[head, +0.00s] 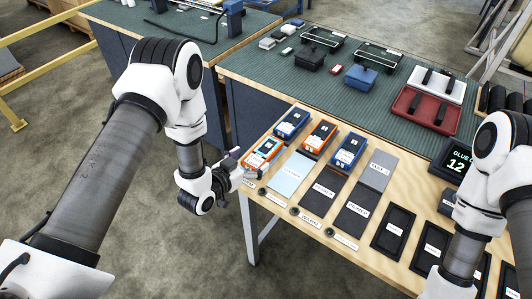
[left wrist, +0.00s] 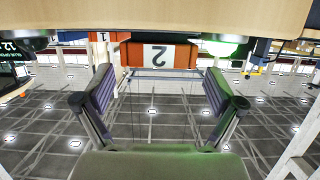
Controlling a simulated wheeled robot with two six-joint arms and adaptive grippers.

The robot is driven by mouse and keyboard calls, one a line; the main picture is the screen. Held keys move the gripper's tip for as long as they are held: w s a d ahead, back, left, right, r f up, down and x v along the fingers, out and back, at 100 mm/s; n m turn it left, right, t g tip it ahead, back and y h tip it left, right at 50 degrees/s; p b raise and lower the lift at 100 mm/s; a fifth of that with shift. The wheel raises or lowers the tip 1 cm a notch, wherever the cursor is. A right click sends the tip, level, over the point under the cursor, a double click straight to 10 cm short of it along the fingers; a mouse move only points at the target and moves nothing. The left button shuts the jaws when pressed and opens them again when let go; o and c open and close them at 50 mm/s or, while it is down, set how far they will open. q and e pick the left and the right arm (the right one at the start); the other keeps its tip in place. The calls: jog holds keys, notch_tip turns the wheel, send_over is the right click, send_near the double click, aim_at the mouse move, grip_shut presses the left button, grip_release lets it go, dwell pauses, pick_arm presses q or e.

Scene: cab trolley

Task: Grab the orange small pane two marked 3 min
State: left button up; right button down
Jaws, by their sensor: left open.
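An orange box (head: 264,152) with a pale blue top sits at the table's front left corner. In the left wrist view an orange block (left wrist: 158,54) with a white label bearing an upside-down "2" lies ahead, between the lines of the fingers. Faint thin lines, perhaps a clear pane's edges, show between the fingers. My left gripper (head: 239,170) is open beside the front of this box, and its fingers (left wrist: 160,90) show no contact with the block. A second orange box (head: 319,135) stands farther back. I cannot read a "3 min" mark. My right gripper is out of view.
Blue boxes (head: 292,123) (head: 350,151) stand among the orange ones. A light blue plate (head: 289,174) and dark plates (head: 323,190) lie close by on the wooden table. A display reading 12 (head: 456,161) is at the right. Floor left of the table is clear.

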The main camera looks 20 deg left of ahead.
aim_at(263, 151)
pick_arm(q)
jog(key=p+x, duration=0.1)
jog(key=x, duration=0.3)
jog(key=shift+w+d+f, duration=0.1)
jog(key=shift+d, duration=0.05)
jog(key=c, duration=1.5)
jog(key=shift+c, duration=0.2)
